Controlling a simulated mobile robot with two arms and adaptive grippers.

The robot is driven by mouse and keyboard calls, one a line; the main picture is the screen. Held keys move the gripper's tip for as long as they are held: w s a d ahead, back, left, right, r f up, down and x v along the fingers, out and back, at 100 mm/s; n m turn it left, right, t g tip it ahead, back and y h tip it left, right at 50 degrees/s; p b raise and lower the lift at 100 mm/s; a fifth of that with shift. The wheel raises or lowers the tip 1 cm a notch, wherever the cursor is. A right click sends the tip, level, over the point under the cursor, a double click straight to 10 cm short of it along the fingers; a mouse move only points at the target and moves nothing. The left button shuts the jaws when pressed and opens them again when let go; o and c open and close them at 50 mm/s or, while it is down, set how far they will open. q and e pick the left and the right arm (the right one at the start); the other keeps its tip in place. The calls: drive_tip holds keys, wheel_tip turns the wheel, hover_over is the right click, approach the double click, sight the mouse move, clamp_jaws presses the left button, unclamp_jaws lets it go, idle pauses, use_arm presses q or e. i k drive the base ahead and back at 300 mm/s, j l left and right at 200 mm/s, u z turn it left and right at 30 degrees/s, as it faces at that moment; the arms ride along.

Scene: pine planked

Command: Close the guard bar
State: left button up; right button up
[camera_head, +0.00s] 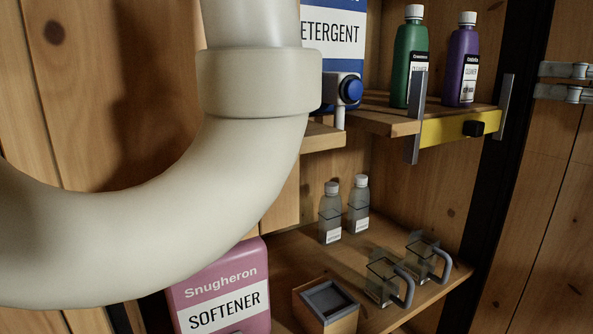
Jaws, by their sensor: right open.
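The guard bar looks to be the yellow bar (453,129) with a black knob (473,129). It runs along the front edge of the upper shelf, between two upright grey metal plates (416,120). It sits low between the plates, about level with the shelf; I cannot tell whether it is latched. My right gripper (541,81) seems to be the pair of grey fingers at the right edge. They are apart, empty, and to the right of the bar, not touching it. My left gripper is not in view.
Green (408,60) and purple (462,62) bottles stand behind the bar. A detergent container (333,42) is left of them. Below are two clear bottles, two handled glass containers (382,283), a wooden box (329,304) and pink softener (222,290). A curved cream tube blocks the left foreground.

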sight(435, 131)
drive_tip(key=k, duration=1.25)
